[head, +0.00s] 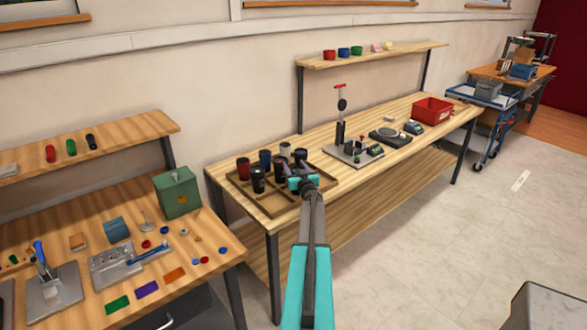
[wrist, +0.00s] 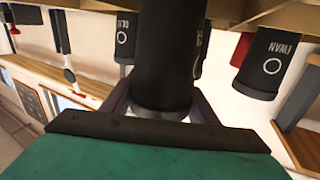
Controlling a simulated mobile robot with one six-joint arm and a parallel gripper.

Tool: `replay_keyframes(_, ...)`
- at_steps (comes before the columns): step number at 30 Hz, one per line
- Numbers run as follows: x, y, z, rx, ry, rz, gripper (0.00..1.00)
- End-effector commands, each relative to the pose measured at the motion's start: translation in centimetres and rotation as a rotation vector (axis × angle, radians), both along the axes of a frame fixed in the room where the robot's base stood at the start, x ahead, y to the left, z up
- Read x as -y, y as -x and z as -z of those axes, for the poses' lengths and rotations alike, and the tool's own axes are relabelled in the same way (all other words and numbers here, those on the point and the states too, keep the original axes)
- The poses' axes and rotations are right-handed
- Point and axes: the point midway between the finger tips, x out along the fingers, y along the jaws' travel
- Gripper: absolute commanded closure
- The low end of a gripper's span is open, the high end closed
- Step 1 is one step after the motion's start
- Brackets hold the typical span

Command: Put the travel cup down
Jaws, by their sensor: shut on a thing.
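My gripper (head: 302,183) is at the front right of a wooden divided tray (head: 248,199) on the long bench. In the wrist view it is shut around a black travel cup (wrist: 165,50), near the cup's wide end. The cup's other end runs up out of the picture, toward the wooden tray dividers, so I cannot tell whether it touches the tray. A dark cup marked EWAN with a ring (wrist: 268,60) stands to its right, and another dark lettered cup (wrist: 123,35) to its left. In the head view the held cup is hard to separate from the cups behind my gripper.
The tray also holds a red cup (head: 243,168), a blue cup (head: 265,160) and several dark or grey ones. Its front compartments look empty. A laser marker stand (head: 353,152) is right of the tray, with a red bin (head: 432,110) farther along.

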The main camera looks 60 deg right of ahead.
Motion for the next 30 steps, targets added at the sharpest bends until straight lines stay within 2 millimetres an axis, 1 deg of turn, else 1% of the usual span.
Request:
replay_keyframes(13, 0.05, 0.09, 0.39, 0.001, 0.001, 0.001, 0.55)
replay_keyframes(14, 0.05, 0.1, 0.38, 0.0, 0.0, 0.001, 0.41)
replay_keyframes(16, 0.06, 0.11, 0.36, 0.0, 0.0, 0.001, 0.29)
replay_keyframes(17, 0.06, 0.11, 0.36, 0.0, 0.0, 0.002, 0.27)
replay_keyframes(30, -0.04, 0.3, 0.14, 0.0, 0.0, 0.002, 0.27)
